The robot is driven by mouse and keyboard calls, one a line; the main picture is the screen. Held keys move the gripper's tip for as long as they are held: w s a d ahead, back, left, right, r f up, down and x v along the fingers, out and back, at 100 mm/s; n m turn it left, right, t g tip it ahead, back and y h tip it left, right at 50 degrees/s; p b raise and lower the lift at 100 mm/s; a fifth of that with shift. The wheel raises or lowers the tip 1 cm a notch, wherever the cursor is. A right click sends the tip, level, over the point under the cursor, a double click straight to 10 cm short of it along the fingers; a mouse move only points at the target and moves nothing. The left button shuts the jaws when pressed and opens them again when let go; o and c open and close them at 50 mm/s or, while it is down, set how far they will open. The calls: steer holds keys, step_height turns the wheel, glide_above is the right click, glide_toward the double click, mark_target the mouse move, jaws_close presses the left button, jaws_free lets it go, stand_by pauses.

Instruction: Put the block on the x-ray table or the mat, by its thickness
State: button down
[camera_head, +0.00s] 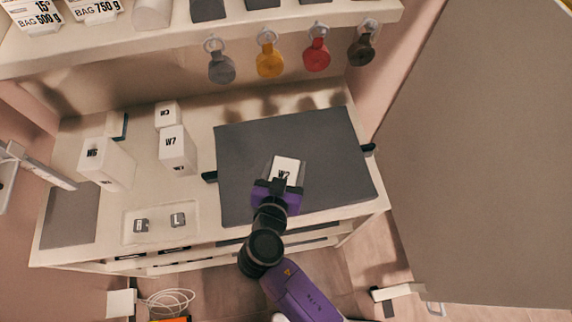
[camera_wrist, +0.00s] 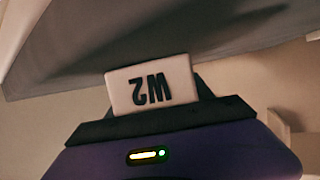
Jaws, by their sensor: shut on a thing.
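A white block marked W2 (camera_head: 287,166) is in my gripper (camera_head: 284,180), over the large dark grey panel (camera_head: 330,140) on the counter, which looks like the x-ray table. In the wrist view the block (camera_wrist: 150,72) shows its label upside down between the fingers, with the dark panel (camera_wrist: 130,35) beyond it. I cannot tell whether the block touches the panel. A smaller grey patch (camera_head: 70,215), which looks like the mat, lies at the counter's left end and is empty. The block's thickness is hard to judge here.
White blocks W6 (camera_head: 106,165), W7 (camera_head: 177,152) and W3 (camera_head: 167,114) stand left of the panel. A shallow tray (camera_head: 160,208) holds two small grey pieces. Coloured tags hang under the shelf (camera_head: 200,38). A large grey board (camera_head: 480,160) stands at right.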

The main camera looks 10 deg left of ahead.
steer(key=shift+c, duration=2)
jaws_free()
steer(key=shift+f, duration=0.1)
steer(key=shift+r, duration=0.2)
steer(key=shift+s, duration=0.35)
steer(key=b+v, duration=0.1)
steer(key=v, duration=1)
steer(key=shift+s+r+b, duration=0.1)
steer(key=shift+b, duration=0.3)
steer(key=shift+a, duration=0.1)
